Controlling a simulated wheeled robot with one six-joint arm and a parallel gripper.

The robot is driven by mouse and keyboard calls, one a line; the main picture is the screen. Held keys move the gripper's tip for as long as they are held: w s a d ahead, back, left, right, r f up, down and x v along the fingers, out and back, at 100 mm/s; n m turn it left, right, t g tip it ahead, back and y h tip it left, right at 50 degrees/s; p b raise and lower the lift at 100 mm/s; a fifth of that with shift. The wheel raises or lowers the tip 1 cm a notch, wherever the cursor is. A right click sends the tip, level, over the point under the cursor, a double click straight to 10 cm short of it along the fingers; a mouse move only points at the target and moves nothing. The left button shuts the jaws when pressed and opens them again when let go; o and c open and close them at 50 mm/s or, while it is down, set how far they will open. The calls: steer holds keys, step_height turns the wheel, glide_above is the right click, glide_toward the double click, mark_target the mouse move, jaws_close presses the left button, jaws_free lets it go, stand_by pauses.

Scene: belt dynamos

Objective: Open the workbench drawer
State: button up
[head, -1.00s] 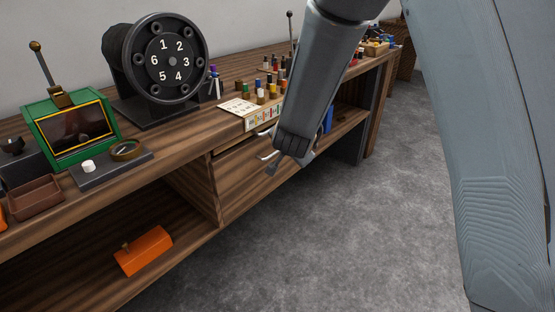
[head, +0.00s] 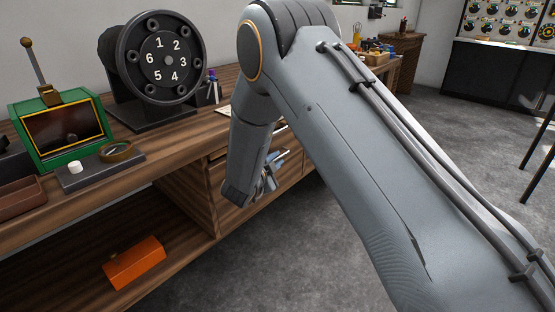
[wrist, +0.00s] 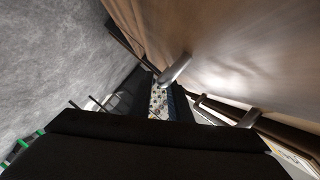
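The workbench (head: 190,130) runs along the wall with a dark wood top. Its wooden drawer front (head: 225,180) is right of the open shelf and partly hidden by my arm. It looks closed, though the covered part leaves this uncertain. My gripper (head: 268,183) hangs in front of the drawer, beside light metal parts that may be its handle. In the wrist view, a wood surface (wrist: 240,50) fills the upper right, close by, with a silvery bar-like piece (wrist: 178,68) against it. I cannot tell whether the gripper is open or touching a handle.
A numbered dial (head: 160,60), a green-framed device (head: 60,130) and a small dark base with a gauge (head: 115,152) stand on the bench. An orange block (head: 134,263) lies on the lower shelf. Grey floor (head: 250,270) is clear in front.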

steer(key=shift+x, duration=1.05)
steer(key=shift+c, duration=0.3)
jaws_close()
steer(key=shift+s, duration=0.1)
